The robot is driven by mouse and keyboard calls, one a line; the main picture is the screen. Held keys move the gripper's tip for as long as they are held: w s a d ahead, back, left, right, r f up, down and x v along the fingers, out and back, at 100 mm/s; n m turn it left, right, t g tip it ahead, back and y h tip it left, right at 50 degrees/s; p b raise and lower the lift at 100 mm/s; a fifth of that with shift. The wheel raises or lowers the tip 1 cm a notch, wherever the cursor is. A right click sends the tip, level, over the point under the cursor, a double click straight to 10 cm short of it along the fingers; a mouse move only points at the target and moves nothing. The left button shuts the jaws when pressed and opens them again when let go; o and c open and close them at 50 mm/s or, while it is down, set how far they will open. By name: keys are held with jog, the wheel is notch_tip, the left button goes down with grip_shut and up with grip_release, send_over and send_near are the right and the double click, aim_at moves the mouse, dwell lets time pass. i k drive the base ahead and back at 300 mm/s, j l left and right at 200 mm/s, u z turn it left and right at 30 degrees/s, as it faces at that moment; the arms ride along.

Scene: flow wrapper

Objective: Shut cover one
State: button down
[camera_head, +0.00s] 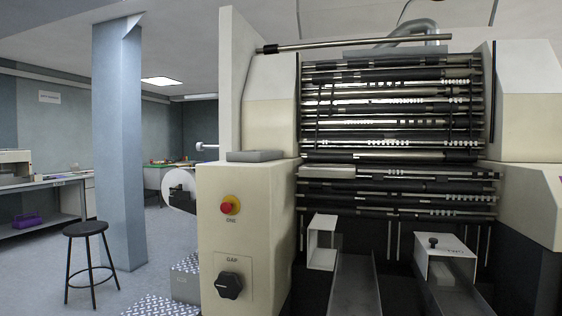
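The flow wrapper fills the middle and right of the head view. Two white box-like housings sit low on its front above two grey chutes. The left housing (322,243) shows an open, hollow side. The right housing (446,258) has a black knob (433,243) on its upper face and small marks too small to read. Which part is cover one I cannot tell. My gripper is not in view.
A black GAP knob (228,285) sticks out below the button. Dark rollers (390,120) span the machine. The left chute (357,285) runs forward. A black stool (87,229), a blue-grey pillar (119,150) and tread-plate steps (185,278) stand left. Some floor between them is free.

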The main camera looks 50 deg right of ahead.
aim_at(322, 259)
jog(key=z, duration=1.4)
jog(key=i+l+u, duration=0.25)
jog(key=i, duration=0.2)
jog(key=i+l+u, duration=0.3)
jog(key=i+l, duration=0.05)
jog(key=i, duration=0.05)
